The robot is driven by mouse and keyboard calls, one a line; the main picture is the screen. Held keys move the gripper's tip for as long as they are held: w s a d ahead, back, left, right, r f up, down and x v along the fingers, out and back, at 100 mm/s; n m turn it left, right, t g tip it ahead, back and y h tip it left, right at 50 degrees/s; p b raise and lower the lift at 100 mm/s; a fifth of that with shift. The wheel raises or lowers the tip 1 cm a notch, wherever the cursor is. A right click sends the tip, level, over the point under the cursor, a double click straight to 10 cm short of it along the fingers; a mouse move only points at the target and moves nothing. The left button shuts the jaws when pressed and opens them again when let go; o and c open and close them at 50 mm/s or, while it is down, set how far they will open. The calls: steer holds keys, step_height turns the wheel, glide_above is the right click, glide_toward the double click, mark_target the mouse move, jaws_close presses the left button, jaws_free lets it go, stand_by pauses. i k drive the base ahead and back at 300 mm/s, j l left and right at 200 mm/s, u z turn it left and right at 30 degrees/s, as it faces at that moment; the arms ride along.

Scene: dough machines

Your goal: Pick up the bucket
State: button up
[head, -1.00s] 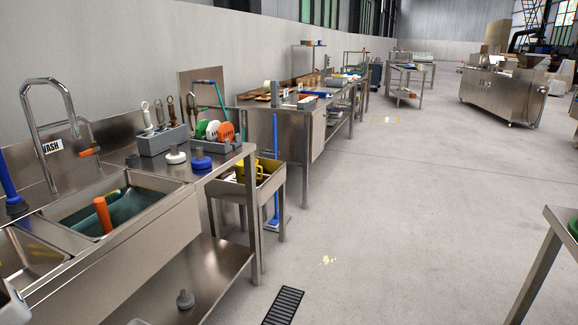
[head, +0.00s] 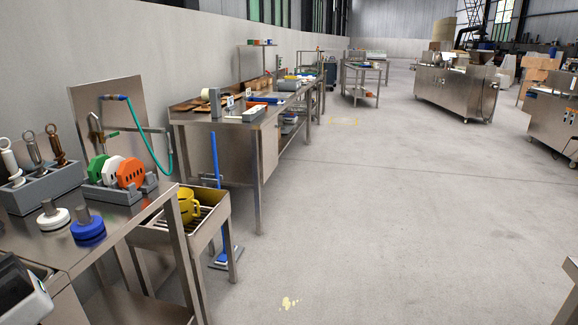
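A yellow bucket (head: 188,207) sits in a low steel sink or trough stand (head: 221,212), beyond the right end of the wash counter. Part of it is hidden behind the counter's edge and leg. A grey and dark part at the lower left edge of the head view may belong to my arm, but I cannot make out my gripper's fingers. Nothing touches the bucket that I can see.
The steel counter (head: 110,232) on the left holds a white and a blue stamp-like tool (head: 88,228) and a rack of coloured discs (head: 131,172). A blue-handled squeegee (head: 216,190) stands behind the trough. Open floor (head: 370,215) lies to the right.

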mark_target(183, 208)
steer(key=i+z, duration=0.1)
steer(key=i, duration=1.15)
steer(key=i+u, duration=0.3)
steer(key=i, duration=0.3)
steer(key=i+l+u, duration=0.15)
steer(key=i+u, duration=0.15)
steer(key=i, duration=0.3)
steer(key=i+u, duration=0.5)
steer(key=i, duration=0.2)
